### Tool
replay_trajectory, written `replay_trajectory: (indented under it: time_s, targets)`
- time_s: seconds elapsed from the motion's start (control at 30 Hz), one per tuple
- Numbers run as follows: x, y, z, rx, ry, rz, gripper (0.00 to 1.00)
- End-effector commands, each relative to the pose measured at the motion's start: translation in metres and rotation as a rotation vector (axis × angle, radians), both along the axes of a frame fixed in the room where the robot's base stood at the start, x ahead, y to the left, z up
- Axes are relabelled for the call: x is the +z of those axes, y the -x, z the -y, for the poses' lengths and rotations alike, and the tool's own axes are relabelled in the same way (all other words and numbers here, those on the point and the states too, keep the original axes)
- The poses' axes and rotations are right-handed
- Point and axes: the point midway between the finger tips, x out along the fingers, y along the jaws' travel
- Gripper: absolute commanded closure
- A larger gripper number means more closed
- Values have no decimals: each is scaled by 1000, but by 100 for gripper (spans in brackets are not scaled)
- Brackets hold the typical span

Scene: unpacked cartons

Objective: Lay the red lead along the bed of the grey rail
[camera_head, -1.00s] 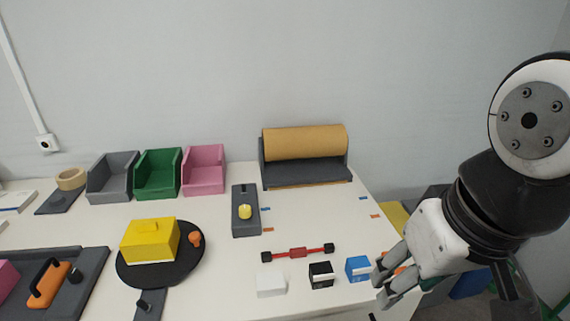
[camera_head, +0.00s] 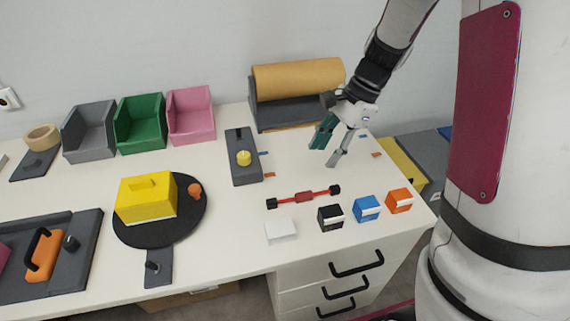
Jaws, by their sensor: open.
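The red lead (camera_head: 305,197) lies on the white table, a thin red cord with a thicker red middle and a black block at each end. My gripper (camera_head: 330,145) is open and empty behind the lead's right half, apart from it and pointing down toward the table. I cannot make out a grey rail with certainty. A dark grey block with a yellow knob (camera_head: 240,171) stands left of the gripper, but I cannot tell whether it is the rail.
Black (camera_head: 330,217), blue (camera_head: 367,208) and orange (camera_head: 399,201) blocks and a white block (camera_head: 281,231) stand in front of the lead. A brown roll on a dark stand (camera_head: 300,78) is behind. Small blue and orange marks (camera_head: 376,155) lie on otherwise clear table.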

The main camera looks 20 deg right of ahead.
Motion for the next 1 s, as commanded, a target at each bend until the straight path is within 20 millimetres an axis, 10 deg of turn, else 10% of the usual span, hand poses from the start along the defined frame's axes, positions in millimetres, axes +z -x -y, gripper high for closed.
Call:
replay_trajectory:
  time_s: [1.0]
  targets:
    - [-122, -17, -23, -143, 0, -72, 58]
